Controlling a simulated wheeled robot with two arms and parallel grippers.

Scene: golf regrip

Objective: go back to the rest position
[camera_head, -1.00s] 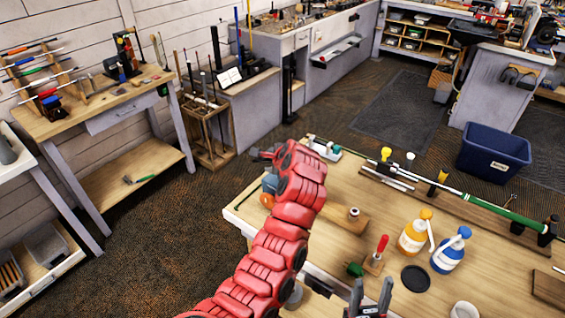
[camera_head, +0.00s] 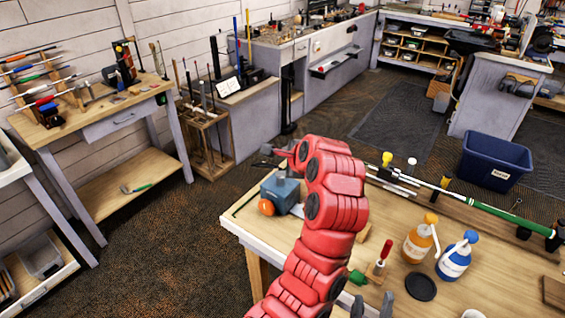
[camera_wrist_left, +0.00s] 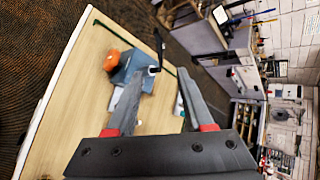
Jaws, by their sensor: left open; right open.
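My left gripper (camera_head: 278,150) is at the far end of the red arm, partly hidden by it, above the back left of the workbench (camera_head: 243,226). In the left wrist view the left gripper (camera_wrist_left: 160,68) has its two fingers spread, with nothing between them. A blue vise (camera_head: 281,189) with an orange round part is at the bench's left corner; it also shows in the left wrist view (camera_wrist_left: 134,70), beyond the fingers. My right gripper (camera_head: 372,308) shows only its fingertips at the bottom edge, apart and empty.
A golf club with a green grip (camera_head: 508,217) lies along the bench's back. An orange-topped bottle (camera_head: 418,243), a blue-topped bottle (camera_head: 454,261), a black disc (camera_head: 420,287) and a red-handled tool (camera_head: 381,257) stand on the bench. A blue bin (camera_head: 493,162) is behind. Floor left of the bench is clear.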

